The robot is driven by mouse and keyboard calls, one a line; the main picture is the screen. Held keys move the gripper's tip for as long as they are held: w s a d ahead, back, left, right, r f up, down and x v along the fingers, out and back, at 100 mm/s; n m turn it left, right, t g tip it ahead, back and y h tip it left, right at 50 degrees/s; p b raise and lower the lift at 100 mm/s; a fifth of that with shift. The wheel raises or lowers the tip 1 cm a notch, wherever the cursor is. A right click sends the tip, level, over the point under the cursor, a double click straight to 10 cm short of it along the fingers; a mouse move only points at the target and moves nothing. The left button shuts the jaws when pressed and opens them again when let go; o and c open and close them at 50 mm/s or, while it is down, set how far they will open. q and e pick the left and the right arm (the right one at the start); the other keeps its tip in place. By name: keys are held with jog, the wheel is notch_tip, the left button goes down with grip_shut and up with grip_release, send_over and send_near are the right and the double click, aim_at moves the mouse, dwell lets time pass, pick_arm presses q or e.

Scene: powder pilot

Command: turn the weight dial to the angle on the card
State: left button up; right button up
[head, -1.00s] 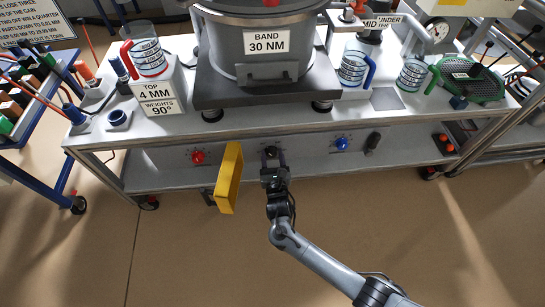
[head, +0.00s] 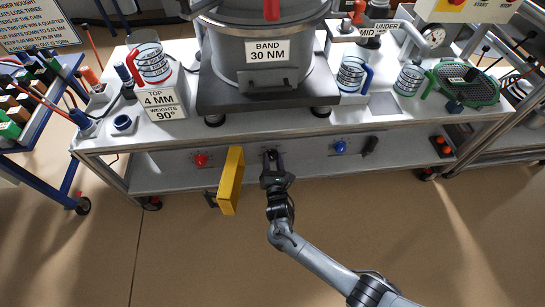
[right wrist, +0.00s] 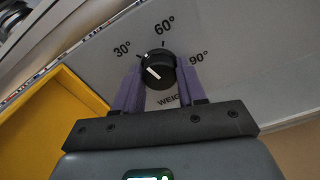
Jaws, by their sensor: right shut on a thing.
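The black weight dial (right wrist: 158,66) sits on the grey panel, with 30°, 60° and 90° printed around it from left to right. A short white mark shows on the lower left part of its face; I cannot tell exactly which angle it reads. The purple fingers of my right gripper (right wrist: 158,90) are on either side of the dial, shut on it. In the head view my right gripper (head: 271,160) reaches the panel's middle. The card (head: 165,103) on the bench reads "TOP 4 MM" and "WEIGHTS 90°". My left gripper is not in view.
A yellow open panel or box (head: 231,181) juts out just left of my right gripper, and also shows in the wrist view (right wrist: 55,120). A red knob (head: 200,160) and a blue knob (head: 340,147) are on the same panel. The floor in front is clear.

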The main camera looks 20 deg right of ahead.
jog(key=m+p, duration=0.2)
jog(key=m, duration=0.2)
jog(key=shift+r+m, duration=0.1)
jog(key=shift+m, duration=0.2)
jog(key=m+p, duration=0.1)
jog(key=m, duration=0.2)
jog(key=shift+m, duration=0.3)
jog(key=m, duration=0.2)
jog(key=shift+m, duration=0.4)
jog(key=m, duration=0.3)
jog(key=shift+m+p, duration=0.3)
jog(key=shift+p, duration=0.05)
jog(key=m, duration=0.4)
jog(key=shift+m, duration=0.3)
jog(key=m, duration=0.4)
jog(key=shift+m, duration=0.4)
jog(key=o, duration=1)
